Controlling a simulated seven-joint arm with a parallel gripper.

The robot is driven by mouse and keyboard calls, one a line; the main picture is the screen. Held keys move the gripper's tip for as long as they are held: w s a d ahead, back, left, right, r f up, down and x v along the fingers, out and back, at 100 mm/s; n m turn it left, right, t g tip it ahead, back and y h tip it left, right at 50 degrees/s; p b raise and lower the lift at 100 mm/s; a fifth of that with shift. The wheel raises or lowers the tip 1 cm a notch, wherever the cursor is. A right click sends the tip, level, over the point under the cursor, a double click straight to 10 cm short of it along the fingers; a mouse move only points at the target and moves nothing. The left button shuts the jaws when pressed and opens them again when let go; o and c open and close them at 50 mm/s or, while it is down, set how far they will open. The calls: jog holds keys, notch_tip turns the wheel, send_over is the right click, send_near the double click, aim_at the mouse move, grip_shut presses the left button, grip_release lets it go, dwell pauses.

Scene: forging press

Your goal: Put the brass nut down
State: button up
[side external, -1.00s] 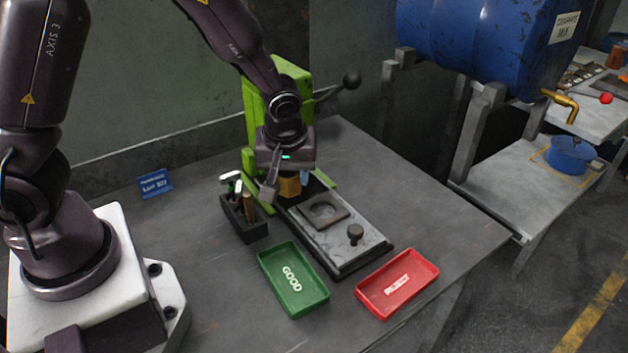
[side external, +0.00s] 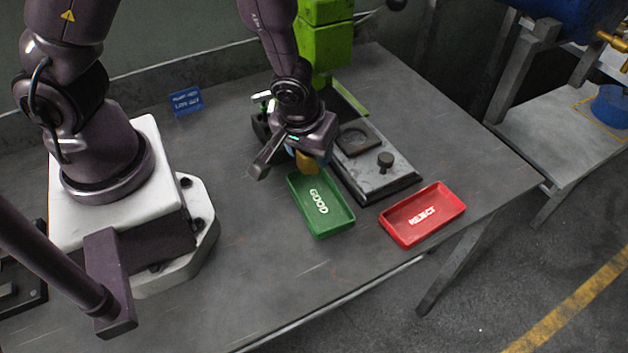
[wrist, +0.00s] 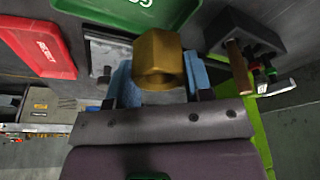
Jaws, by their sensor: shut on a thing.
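The brass nut (side external: 306,162) is a faceted golden block held in my gripper (side external: 304,158). In the wrist view, the nut (wrist: 158,58) sits between the two blue fingertips of my gripper (wrist: 160,78), which is shut on it. In the side view, the nut appears at the far end of the green GOOD tray (side external: 331,227); its exact height above the tray is hard to tell. The wrist hides much of the fingers there.
The red REJECT tray (side external: 447,203) lies to the right. The press bed (side external: 372,184) with its dark knob (side external: 385,160) lies between and behind the trays. A dark tool holder (wrist: 262,32) stands close to my gripper. The table's front is clear.

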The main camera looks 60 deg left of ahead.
aim_at(311, 188)
jog(key=shift+f, duration=2.95)
jog(key=shift+f, duration=0.2)
jog(key=o, duration=0.9)
jog(key=shift+o, duration=0.2)
jog(key=shift+r, duration=0.1)
